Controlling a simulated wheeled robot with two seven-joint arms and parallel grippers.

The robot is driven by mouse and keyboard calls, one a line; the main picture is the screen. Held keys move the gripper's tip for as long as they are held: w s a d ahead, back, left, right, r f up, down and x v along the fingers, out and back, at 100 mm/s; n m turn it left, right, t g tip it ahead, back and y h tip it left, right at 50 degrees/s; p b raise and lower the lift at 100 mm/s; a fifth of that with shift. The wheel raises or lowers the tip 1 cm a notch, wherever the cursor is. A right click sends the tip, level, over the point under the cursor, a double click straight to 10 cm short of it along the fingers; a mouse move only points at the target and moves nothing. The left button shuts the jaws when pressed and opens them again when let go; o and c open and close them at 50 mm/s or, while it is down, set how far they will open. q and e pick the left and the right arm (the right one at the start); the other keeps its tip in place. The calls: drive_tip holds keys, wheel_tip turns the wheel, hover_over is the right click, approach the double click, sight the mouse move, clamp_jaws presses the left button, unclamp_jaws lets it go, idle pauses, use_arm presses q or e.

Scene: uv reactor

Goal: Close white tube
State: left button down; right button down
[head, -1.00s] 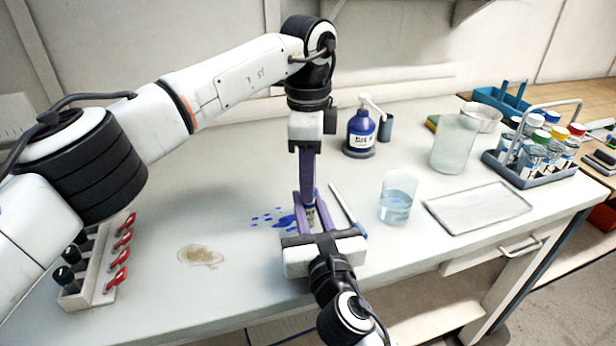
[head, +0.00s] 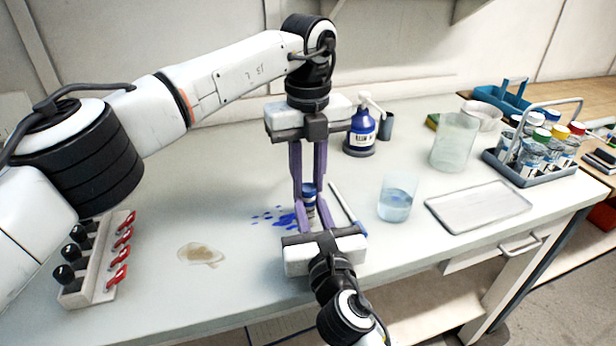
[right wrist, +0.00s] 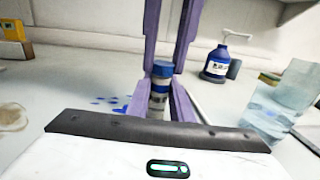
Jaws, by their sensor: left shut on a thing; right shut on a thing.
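A small tube (head: 310,205) with a white body and blue parts stands upright between my two grippers; it also shows in the right wrist view (right wrist: 157,100). A blue cap (right wrist: 162,69) is at its top. My right gripper (head: 308,210) is shut on the tube's body from the front. My left gripper (head: 308,184) points down from above and is shut on the blue cap, its purple fingers on either side. The cap sits on top of the tube, in line with it. The fingers hide part of both, so I cannot tell how tight the cap is.
Blue splashes (head: 285,220) and a white stick (head: 347,207) lie beside the grippers. A beaker of liquid (head: 397,200), a blue bottle (head: 361,134), a flat tray (head: 478,208) and a bottle rack (head: 530,160) are to the right. A rack with red-handled items (head: 102,262) stands left.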

use_arm(q)
drive_tip(key=m, duration=0.4)
drive_tip(key=shift+m, duration=0.3)
drive_tip(key=m, duration=0.8)
drive_tip(key=shift+m, duration=0.4)
drive_tip(key=m, duration=1.2)
drive_tip(key=shift+m, duration=0.4)
drive_tip(key=m, duration=0.7)
drive_tip(key=shift+f+m, duration=0.1)
drive_tip(key=shift+m, duration=0.3)
drive_tip(key=c, duration=1.5)
unclamp_jaws()
drive_tip(key=shift+c, duration=0.2)
